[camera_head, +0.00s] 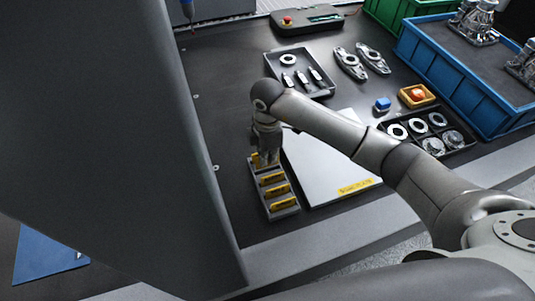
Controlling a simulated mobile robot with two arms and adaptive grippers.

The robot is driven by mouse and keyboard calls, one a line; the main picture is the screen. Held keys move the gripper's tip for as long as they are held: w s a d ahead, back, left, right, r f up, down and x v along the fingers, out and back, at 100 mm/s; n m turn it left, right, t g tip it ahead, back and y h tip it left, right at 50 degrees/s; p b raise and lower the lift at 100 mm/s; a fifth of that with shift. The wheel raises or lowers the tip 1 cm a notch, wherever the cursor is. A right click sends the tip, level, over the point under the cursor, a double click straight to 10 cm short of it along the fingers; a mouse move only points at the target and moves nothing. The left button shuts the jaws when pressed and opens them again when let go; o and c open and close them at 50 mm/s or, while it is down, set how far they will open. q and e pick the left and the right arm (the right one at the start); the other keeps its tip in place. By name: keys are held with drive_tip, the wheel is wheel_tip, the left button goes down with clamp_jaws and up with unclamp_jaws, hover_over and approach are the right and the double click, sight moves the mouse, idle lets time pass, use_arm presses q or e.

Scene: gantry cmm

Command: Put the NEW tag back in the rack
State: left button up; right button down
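The tag rack (289,212) is a small grey tray with slots on the dark table, left of the white plate. Several yellow tags (278,190) lie in its nearer slots; their lettering is too small to read. My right gripper (264,158) points down over the rack's far end. A yellow piece (256,159) shows at its fingertips, likely a tag. The fingers are partly hidden, so I cannot tell whether they are closed on it or whether it touches the rack. My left gripper is not in view.
A white plate (325,165) with a yellow label lies right of the rack, beneath my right arm. Parts trays (462,150), a blue crate (455,75) and a green crate (385,12) stand further right and back. A large grey upright (110,130) blocks the left.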

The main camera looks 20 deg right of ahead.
sight(272, 184)
drive_tip(key=shift+f, duration=0.3)
idle(0.9)
drive_tip(key=shift+f, duration=0.55)
idle(0.6)
drive_tip(key=shift+f+b, duration=0.45)
drive_tip(key=shift+f, duration=0.25)
drive_tip(key=shift+f+b, duration=0.3)
drive_tip(key=shift+f, duration=0.05)
idle(0.5)
drive_tip(key=c, duration=1.6)
unclamp_jaws()
drive_tip(key=shift+o, duration=0.4)
